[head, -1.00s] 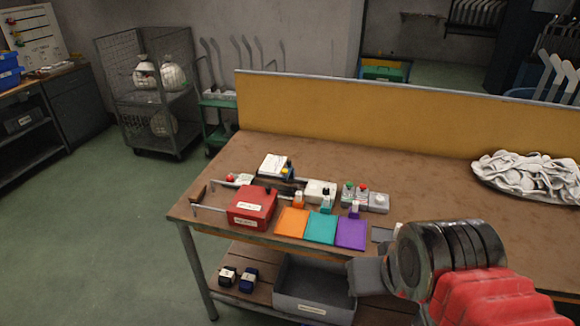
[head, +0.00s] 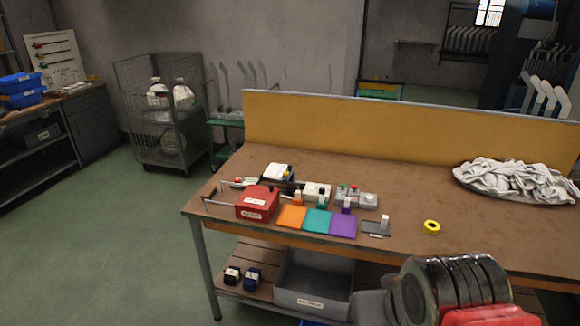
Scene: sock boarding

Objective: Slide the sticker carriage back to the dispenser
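A red box with white labels (head: 257,203) stands at the left of the workbench, with metal rods beside its left side. A small flat grey plate with a white block (head: 378,226) lies right of the purple pad, near the front edge. I cannot tell for certain which of these is the sticker carriage or the dispenser. My gripper (head: 370,307) is partly in view at the bottom, low in front of the bench and apart from these things. Its fingertips cannot be made out, so its opening is unclear.
Orange (head: 291,216), teal (head: 317,221) and purple (head: 343,227) pads lie along the front edge. Small devices with coloured buttons (head: 355,195) stand behind them. A yellow ring (head: 432,226) lies to the right, and a white sock pile (head: 515,180) farther right. The bench middle (head: 410,195) is clear.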

